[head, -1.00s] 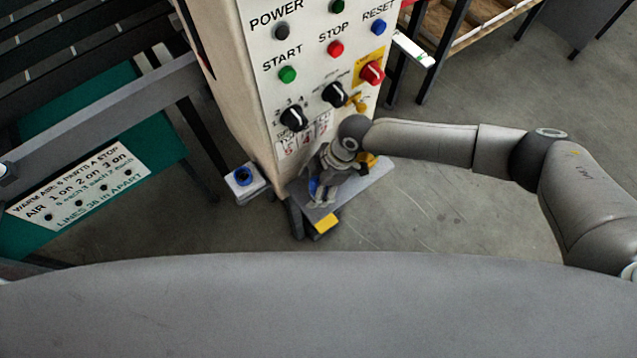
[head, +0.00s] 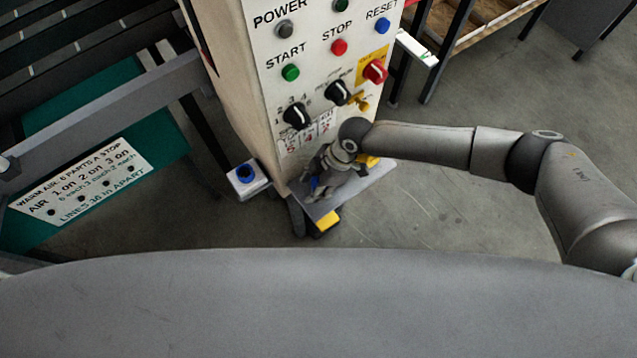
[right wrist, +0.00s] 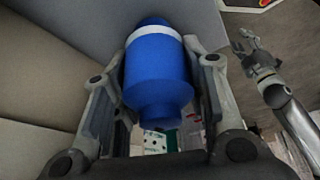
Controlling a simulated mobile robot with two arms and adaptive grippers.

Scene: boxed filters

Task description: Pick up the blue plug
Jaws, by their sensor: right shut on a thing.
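The blue plug (right wrist: 157,75) is a blue cylinder with a white band, between the two fingers of my right gripper (right wrist: 158,95) in the right wrist view. The fingers are closed on its sides. I cannot tell whether the plug touches the shelf. My left gripper (right wrist: 252,50) shows in the right wrist view at the upper right, its fingers apart and empty.
The control panel (head: 318,62) with buttons and knobs stands right behind my right gripper. A white box with a blue round socket (head: 246,178) is at its left side. A yellow block (head: 327,222) is at the shelf's front edge. Open floor (head: 440,200) lies to the right.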

